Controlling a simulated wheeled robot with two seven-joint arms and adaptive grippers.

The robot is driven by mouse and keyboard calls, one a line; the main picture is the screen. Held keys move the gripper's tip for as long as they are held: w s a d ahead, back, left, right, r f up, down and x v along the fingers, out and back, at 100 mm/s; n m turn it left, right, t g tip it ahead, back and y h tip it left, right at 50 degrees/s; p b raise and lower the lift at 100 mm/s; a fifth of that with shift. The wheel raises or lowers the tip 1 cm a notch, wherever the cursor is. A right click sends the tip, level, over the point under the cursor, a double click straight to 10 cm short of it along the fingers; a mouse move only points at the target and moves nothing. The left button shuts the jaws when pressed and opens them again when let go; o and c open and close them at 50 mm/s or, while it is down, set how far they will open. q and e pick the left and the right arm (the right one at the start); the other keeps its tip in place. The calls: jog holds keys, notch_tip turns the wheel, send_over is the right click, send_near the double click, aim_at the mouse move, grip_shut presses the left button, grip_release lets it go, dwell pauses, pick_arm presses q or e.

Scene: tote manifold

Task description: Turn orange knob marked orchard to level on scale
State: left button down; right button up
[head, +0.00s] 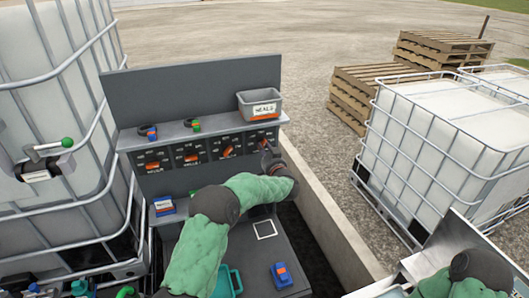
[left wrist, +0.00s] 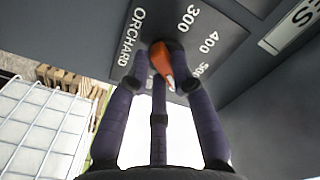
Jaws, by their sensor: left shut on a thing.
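The orange knob (left wrist: 160,60) sits on a dark plate (left wrist: 228,38) marked ORCHARD, with 300, 400 and a partly covered 500 on its scale. Its pale tip points down and slightly right in the left wrist view, near the 500 side; the exact reading is hidden by a finger. My left gripper (left wrist: 162,72) is shut on the knob, with dark fingers around it. In the head view my left gripper (head: 268,152) is at the rightmost dial of the panel (head: 205,152). My right gripper is out of view; only the right arm shows.
More orange knobs (head: 191,157) stand left of this dial. A blue-orange device (head: 281,274) lies on the bench below. White caged tanks (head: 450,125) stand on the right and left.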

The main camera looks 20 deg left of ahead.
pick_arm(q)
jog(key=n+b, duration=0.4)
jog(key=n, duration=0.1)
jog(key=n+b, duration=0.2)
jog(key=n, duration=0.1)
jog(key=shift+w+d, duration=0.1)
jog(key=shift+d, duration=0.15)
jog(key=n+b, duration=0.3)
jog(key=n, duration=0.1)
jog(key=shift+r+n+b, duration=0.15)
jog(key=shift+n+b, duration=0.4)
jog(key=shift+n, duration=0.45)
jog(key=shift+r+n+b, duration=0.1)
jog(key=shift+n+b, duration=0.4)
jog(key=shift+n, duration=0.5)
jog(key=c, duration=1.1)
grip_release()
jog(key=shift+o, duration=0.2)
jog(key=shift+r, duration=0.1)
